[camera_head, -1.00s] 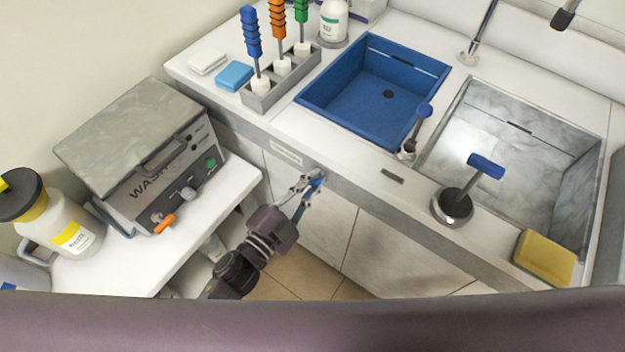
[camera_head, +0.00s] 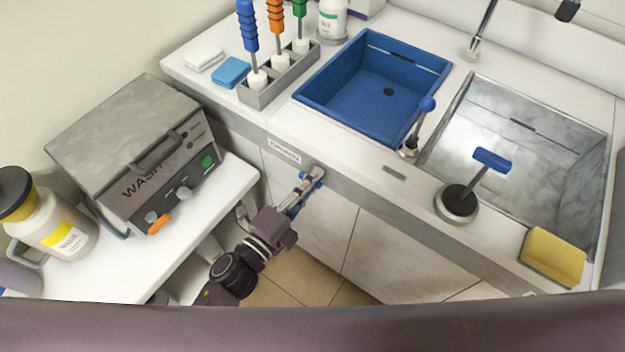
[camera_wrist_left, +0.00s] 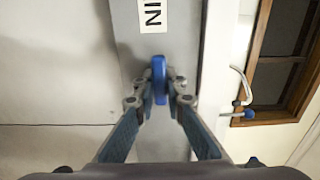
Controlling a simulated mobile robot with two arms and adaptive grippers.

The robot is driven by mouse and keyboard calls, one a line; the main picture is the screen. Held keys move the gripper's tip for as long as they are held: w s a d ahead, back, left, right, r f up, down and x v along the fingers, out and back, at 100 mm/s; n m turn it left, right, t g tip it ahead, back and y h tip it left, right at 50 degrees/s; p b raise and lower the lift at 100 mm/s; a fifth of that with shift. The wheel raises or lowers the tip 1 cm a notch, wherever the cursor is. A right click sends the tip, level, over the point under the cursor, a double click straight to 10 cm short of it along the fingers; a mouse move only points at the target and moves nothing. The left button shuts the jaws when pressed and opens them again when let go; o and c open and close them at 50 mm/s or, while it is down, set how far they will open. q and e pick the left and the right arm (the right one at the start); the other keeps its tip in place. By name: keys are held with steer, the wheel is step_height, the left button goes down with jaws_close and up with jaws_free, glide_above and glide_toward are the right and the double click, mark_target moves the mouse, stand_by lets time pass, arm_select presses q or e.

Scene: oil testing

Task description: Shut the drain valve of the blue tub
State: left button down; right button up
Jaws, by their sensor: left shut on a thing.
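The blue tub (camera_head: 340,85) is set into the white counter in the head view and looks empty, with a dark drain hole in its floor. The drain valve's blue handle (camera_wrist_left: 159,80) sits on the grey front edge under the tub, beside a label. My left gripper (camera_wrist_left: 160,95) is shut on this handle, with a fingertip on each side. In the head view my left gripper (camera_head: 309,181) reaches the counter front, and its fingers hide most of the handle. My right gripper is not in view.
A wash machine (camera_head: 135,150) and a white bottle (camera_head: 55,225) stand on the side table left of my left arm. A steel sink (camera_head: 520,150), a blue-handled plunger-like tool (camera_head: 490,160) and a yellow sponge (camera_head: 552,257) are at right. Cabinet doors lie below the valve.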

arm_select(q)
steer(key=shift+f, duration=0.1)
stand_by(0.4)
steer(key=c, duration=2)
jaws_free()
steer(key=shift+o, duration=0.2)
steer(key=v, duration=1.2)
